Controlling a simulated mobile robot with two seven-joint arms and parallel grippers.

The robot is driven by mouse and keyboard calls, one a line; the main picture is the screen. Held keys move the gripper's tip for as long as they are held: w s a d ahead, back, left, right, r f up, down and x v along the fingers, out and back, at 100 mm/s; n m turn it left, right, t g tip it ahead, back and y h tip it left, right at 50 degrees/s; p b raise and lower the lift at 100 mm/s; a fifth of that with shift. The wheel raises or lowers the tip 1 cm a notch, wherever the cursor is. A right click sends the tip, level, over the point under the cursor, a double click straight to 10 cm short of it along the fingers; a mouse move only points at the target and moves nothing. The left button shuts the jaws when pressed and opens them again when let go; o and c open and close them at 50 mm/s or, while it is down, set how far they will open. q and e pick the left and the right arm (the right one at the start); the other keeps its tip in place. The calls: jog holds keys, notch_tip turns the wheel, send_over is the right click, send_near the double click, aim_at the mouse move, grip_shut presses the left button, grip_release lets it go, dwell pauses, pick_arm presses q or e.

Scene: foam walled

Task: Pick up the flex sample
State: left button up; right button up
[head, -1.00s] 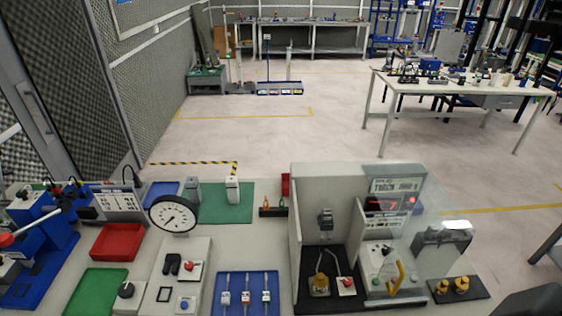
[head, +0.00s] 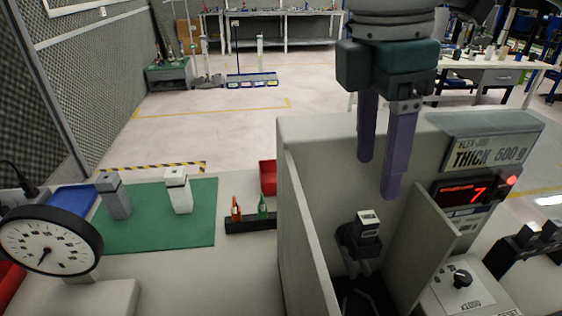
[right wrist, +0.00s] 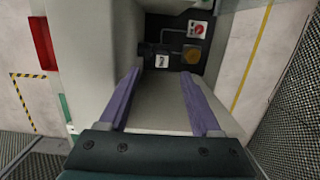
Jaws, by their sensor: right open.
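My right gripper (head: 379,177) hangs from the top of the head view with its two purple fingers apart and nothing between them. It is above the open grey booth of the flex tester (head: 300,135). Inside the booth, below the fingertips, a dark holder carries a small block with a pale top (head: 367,218), which looks like the flex sample; I cannot tell where block and holder part. In the right wrist view the pale top (right wrist: 162,61) shows just beyond and between the open fingers (right wrist: 159,75), apart from them. My left gripper is not in view.
The booth's left wall and inner partition (head: 425,235) stand close around the block. A sign and a red display reading 7 (head: 466,191) are at the right. A dial gauge (head: 48,242) and a green mat (head: 150,225) with two blocks are at the left.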

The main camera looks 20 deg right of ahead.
aim_at(369, 217)
jog(key=f, duration=0.3)
jog(key=shift+s+d+f, duration=0.15)
jog(key=shift+s+f, duration=0.15)
jog(key=shift+d+f+p, duration=0.15)
jog(key=shift+f+p, duration=0.5)
jog(key=shift+f, duration=2.15)
grip_shut()
